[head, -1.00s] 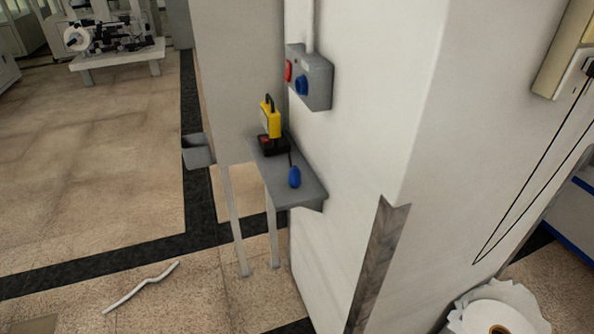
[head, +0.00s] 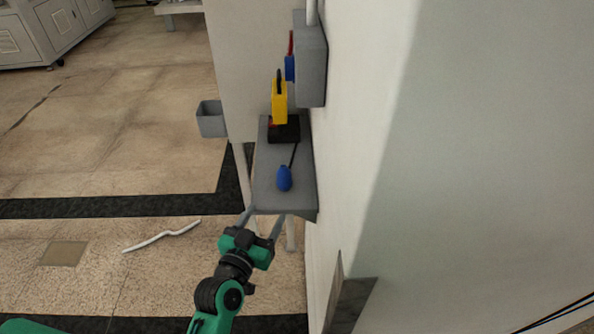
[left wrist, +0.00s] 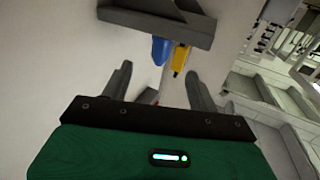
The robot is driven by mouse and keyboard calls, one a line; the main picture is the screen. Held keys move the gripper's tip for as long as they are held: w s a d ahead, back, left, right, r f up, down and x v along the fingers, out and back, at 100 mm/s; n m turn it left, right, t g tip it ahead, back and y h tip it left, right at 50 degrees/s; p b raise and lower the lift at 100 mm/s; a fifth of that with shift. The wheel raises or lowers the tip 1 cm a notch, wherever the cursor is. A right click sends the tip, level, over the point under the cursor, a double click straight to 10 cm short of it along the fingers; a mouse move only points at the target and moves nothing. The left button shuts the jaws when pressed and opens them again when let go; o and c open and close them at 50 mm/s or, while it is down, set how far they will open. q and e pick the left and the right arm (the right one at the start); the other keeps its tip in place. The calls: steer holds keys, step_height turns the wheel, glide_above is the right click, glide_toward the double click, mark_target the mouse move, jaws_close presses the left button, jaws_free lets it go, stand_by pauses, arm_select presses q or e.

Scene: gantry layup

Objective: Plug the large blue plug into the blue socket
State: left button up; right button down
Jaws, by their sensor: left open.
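The large blue plug (head: 285,179) lies on the near part of a small grey shelf (head: 266,195) on the white wall. A black cable runs from it to the black base of a yellow device (head: 280,103). The blue socket (head: 290,67) is on the grey box (head: 313,65) above the shelf, seen edge-on beside a red part. My left gripper (head: 264,221) is open and empty, just short of the shelf's near edge and apart from the plug. In the left wrist view the blue plug (left wrist: 160,50) shows beyond the open fingers (left wrist: 157,78). My right gripper is out of view.
The white wall (head: 360,150) stands close on the right of the shelf. A grey bin (head: 211,118) is left of the shelf. A white bent strip (head: 160,236) lies on the floor. The floor to the left is mostly clear.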

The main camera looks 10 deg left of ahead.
mark_target(281, 181)
arm_select(q)
steer(key=w, duration=0.2)
steer(key=w+r+p, duration=0.1)
steer(key=w, duration=0.2)
steer(key=w+d+p, duration=0.1)
steer(key=w, duration=0.1)
steer(key=shift+w+d+r, duration=0.1)
steer(key=shift+w+r, duration=0.05)
steer(key=shift+w, duration=0.1)
steer(key=shift+w+d, duration=0.1)
steer(key=shift+w, duration=0.35)
steer(key=shift+w+p, duration=0.25)
steer(key=shift+p, duration=0.2)
steer(key=w, duration=0.1)
steer(key=w+p, duration=0.1)
steer(key=w, duration=0.2)
steer(key=shift+d+p, duration=0.35)
steer(key=shift+p, duration=0.05)
steer(key=shift+w, duration=0.3)
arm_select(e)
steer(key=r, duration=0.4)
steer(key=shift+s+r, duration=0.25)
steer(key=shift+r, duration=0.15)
arm_select(q)
steer(key=shift+c, duration=0.2)
